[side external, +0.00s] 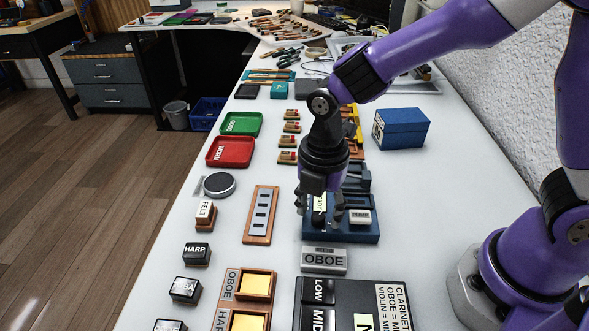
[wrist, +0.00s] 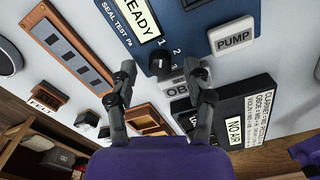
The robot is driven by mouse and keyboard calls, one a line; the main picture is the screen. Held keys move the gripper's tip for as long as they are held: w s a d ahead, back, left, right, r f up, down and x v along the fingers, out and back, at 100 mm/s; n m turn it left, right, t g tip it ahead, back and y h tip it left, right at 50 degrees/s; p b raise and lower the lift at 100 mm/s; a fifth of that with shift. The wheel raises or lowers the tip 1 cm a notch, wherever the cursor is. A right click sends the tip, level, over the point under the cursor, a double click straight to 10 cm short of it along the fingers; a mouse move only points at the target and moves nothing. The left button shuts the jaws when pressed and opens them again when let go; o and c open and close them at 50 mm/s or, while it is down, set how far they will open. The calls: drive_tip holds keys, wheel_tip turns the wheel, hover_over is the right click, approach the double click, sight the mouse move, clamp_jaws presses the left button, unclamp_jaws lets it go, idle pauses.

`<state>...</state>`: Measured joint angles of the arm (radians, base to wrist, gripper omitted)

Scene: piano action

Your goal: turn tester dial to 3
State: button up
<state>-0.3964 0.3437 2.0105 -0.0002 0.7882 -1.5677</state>
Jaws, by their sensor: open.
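The blue seal tester (side external: 342,236) lies on the white table under my gripper (side external: 319,208). My gripper's fingers (wrist: 160,72) are spread apart, one on each side of the dial in the wrist view. Contact with it is not visible. The dial is hidden in the side view.
A grey OBOE block (side external: 323,261) and a black chart panel (side external: 352,296) sit in front of the tester. A wooden strip with grey pads (side external: 261,214) lies to its left, and a blue box (side external: 401,128) stands behind right. Table right of the tester is clear.

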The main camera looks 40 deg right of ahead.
drive_tip(key=shift+f, duration=0.3)
drive_tip(key=shift+c, duration=0.5)
clamp_jaws()
